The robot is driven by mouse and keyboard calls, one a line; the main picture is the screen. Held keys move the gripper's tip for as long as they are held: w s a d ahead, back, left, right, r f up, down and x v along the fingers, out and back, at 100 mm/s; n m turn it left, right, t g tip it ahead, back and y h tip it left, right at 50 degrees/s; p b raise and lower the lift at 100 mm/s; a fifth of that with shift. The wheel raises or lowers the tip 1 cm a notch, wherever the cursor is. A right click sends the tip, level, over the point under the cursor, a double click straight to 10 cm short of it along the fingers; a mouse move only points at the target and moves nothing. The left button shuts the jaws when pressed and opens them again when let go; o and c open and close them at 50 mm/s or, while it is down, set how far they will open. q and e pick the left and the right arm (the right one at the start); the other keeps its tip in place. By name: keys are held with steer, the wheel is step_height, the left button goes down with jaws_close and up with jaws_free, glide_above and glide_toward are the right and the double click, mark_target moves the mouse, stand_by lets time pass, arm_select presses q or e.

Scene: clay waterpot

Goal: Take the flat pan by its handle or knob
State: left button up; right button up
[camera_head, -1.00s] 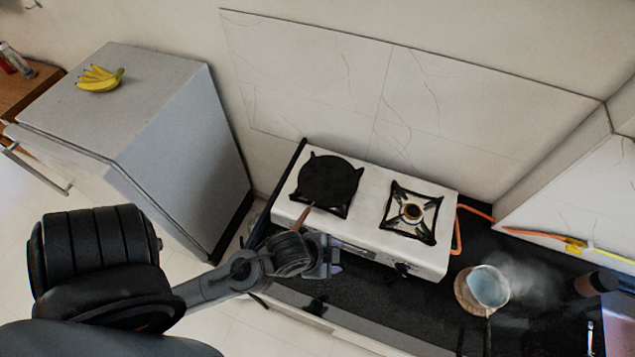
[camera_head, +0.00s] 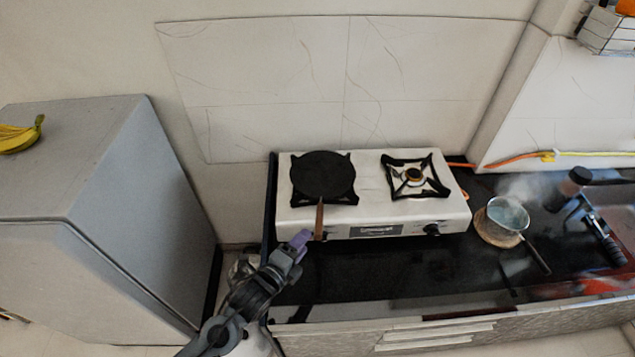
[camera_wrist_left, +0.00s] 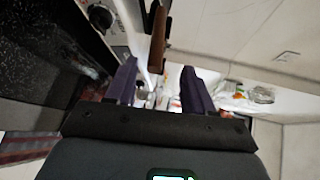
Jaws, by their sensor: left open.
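The flat black pan (camera_head: 323,174) rests on the left burner of the white stove. Its brown wooden handle (camera_head: 319,219) sticks out toward the front edge. My left gripper (camera_head: 301,240) is open, just below and slightly left of the handle's end. In the left wrist view the handle (camera_wrist_left: 158,38) runs down toward the gap between the two purple fingers of my left gripper (camera_wrist_left: 160,80), apart from both pads as far as I can see.
The right burner (camera_head: 415,176) is empty. A steaming saucepan (camera_head: 507,214) stands on a round wooden board to the right, near a dark bottle-like thing (camera_head: 568,188). An orange hose (camera_head: 515,160) runs along the wall. The black counter (camera_head: 390,266) before the stove is clear.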

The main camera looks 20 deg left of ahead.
mark_target(318, 224)
arm_select(q)
steer(key=shift+x, duration=4.75)
steer(key=shift+s+f, duration=0.1)
steer(key=shift+f, duration=0.05)
steer(key=shift+c, duration=0.3)
jaws_close()
